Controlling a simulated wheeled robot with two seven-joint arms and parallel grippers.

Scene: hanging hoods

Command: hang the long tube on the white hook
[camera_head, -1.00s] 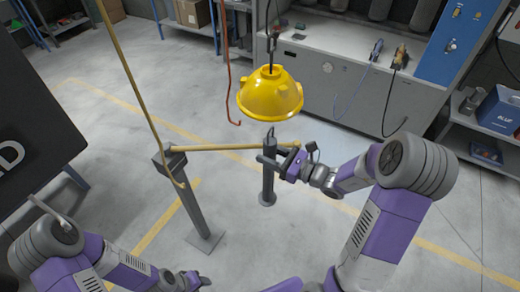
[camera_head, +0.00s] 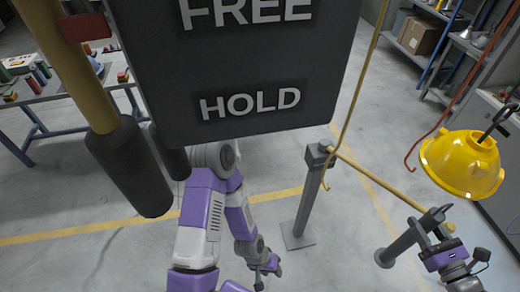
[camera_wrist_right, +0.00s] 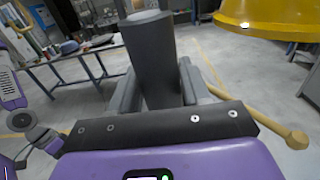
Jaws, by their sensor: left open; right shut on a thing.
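No white hook shows, and I cannot tell which thing is the long tube. In the right wrist view the post's top (camera_wrist_right: 147,50) stands between the fingers. A tan rod (camera_head: 375,180) runs from another grey stand (camera_head: 312,190) to near this gripper; its rounded end shows in the wrist view (camera_wrist_right: 292,136). A thin yellow line (camera_head: 357,90) comes down to that stand and ends in a bend. My left gripper (camera_head: 262,276) is open and empty, low in the middle, well apart from the stand.
A yellow hood (camera_head: 463,160) hangs from a dark hook beyond my right gripper. A red line (camera_head: 445,115) hangs near it. A black panel (camera_head: 240,65) reading FREE and HOLD blocks the upper middle. Open floor lies between.

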